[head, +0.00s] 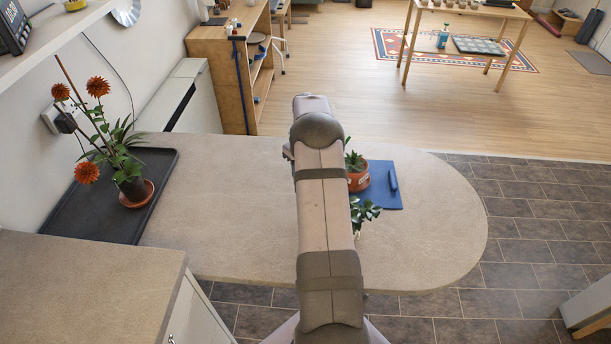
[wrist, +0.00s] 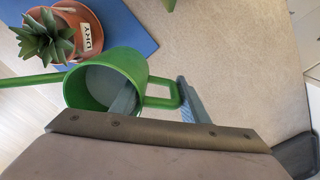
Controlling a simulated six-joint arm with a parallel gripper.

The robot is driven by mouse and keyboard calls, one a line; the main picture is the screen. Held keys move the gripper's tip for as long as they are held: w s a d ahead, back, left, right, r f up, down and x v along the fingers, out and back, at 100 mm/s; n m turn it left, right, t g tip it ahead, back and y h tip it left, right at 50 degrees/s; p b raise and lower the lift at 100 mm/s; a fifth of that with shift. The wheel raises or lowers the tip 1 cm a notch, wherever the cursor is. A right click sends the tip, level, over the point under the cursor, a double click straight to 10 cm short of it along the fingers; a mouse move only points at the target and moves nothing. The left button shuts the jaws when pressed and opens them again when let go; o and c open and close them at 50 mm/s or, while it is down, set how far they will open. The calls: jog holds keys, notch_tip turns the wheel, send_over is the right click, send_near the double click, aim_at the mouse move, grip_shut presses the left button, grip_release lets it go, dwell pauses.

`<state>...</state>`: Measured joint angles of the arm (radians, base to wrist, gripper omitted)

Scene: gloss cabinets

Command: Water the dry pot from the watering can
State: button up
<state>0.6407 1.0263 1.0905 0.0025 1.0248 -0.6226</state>
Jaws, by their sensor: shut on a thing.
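The green watering can (wrist: 132,62) is in the wrist view, its open top facing the camera and a grey surface inside. Its spout (wrist: 30,81) points left, passing near the dry pot in the picture. My gripper (wrist: 157,98) is shut on the can at its handle side, one finger over the can's mouth, the other beyond the handle. The terracotta pot labelled DRY (wrist: 84,22) holds a spiky succulent. It stands on a blue mat (wrist: 125,25). In the head view, my arm partly hides a terracotta pot (head: 358,184) and hides the can and gripper.
A leafy plant (head: 366,212) shows beside my arm. A dark blue object (head: 393,180) lies on the mat. A red-flowered plant (head: 128,180) stands on a black tray (head: 100,225) at the left. The counter (head: 440,225) is clear at the right and between tray and arm.

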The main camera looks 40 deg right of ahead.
jog(key=shift+m, duration=0.4)
jog(key=shift+f+b, duration=1.65)
jog(key=shift+f, duration=0.8)
jog(key=shift+r+p, duration=0.3)
jog(key=shift+r+y, duration=0.3)
jog(key=shift+a+r+p, duration=0.1)
jog(key=shift+r+p, duration=0.25)
jog(key=shift+p, duration=0.2)
jog(key=shift+a+r+y, duration=0.1)
jog(key=shift+r+y, duration=0.2)
jog(key=shift+y, duration=0.1)
jog(key=shift+a+r+y+p, duration=0.1)
jog(key=shift+r+y+p, duration=0.2)
jog(key=shift+r+p, duration=0.15)
jog(key=shift+w+r, duration=0.1)
jog(key=shift+r, duration=0.15)
